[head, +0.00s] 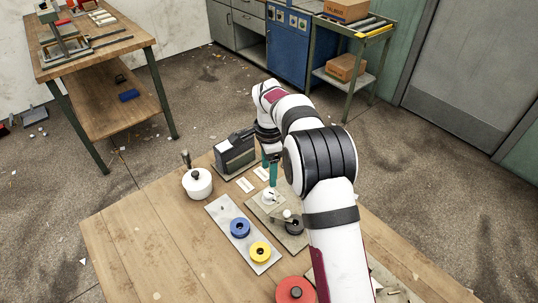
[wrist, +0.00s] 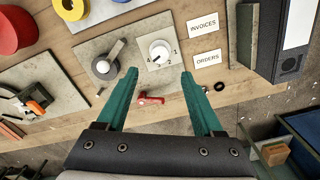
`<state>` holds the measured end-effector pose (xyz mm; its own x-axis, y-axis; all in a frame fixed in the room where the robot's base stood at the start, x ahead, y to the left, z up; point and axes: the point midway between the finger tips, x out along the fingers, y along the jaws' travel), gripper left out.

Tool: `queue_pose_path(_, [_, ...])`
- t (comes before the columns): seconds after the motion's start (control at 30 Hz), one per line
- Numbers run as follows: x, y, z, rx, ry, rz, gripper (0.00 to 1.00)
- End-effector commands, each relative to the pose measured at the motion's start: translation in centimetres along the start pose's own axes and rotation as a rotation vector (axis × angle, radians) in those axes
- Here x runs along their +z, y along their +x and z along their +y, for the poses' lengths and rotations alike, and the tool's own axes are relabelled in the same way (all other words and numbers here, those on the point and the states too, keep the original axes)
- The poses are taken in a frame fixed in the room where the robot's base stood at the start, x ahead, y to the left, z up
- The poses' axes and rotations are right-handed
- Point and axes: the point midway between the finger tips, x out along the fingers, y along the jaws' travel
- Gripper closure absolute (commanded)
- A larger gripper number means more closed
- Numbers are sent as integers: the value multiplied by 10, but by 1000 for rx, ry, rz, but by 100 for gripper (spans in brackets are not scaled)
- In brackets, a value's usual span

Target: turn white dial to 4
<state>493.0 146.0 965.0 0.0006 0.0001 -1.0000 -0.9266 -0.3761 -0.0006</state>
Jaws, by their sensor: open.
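The white dial (wrist: 160,50) sits on a small grey plate (wrist: 152,31) with small numerals around it, in the upper middle of the wrist view. A dark pointer mark shows on its face; I cannot tell exactly which numeral it points to. In the head view the dial (head: 270,196) is just below my gripper (head: 271,172). In the wrist view my gripper (wrist: 160,73) is open and empty, its two teal fingers spread to either side below the dial. They appear apart from it.
A dark knob with a grey lever (wrist: 106,64) stands left of the dial. A red lever (wrist: 151,98) lies between the fingers. INVOICES (wrist: 203,25) and ORDERS (wrist: 208,59) cards lie right, near a binder (wrist: 293,40). Blue (head: 240,227) and yellow (head: 260,251) discs are nearby.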

Motion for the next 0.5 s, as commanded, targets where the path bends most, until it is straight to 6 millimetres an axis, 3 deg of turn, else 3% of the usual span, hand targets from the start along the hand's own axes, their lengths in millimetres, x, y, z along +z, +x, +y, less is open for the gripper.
queue_pose_path(0.1, [0,-35,-1,-5,0,1,31])
queue_pose_path(0.2, [0,-56,-1,-2,0,0,31])
queue_pose_path(0.33, [0,-71,0,0,0,0,31])
queue_pose_path(0.5, [0,-74,0,0,-1,0,31])
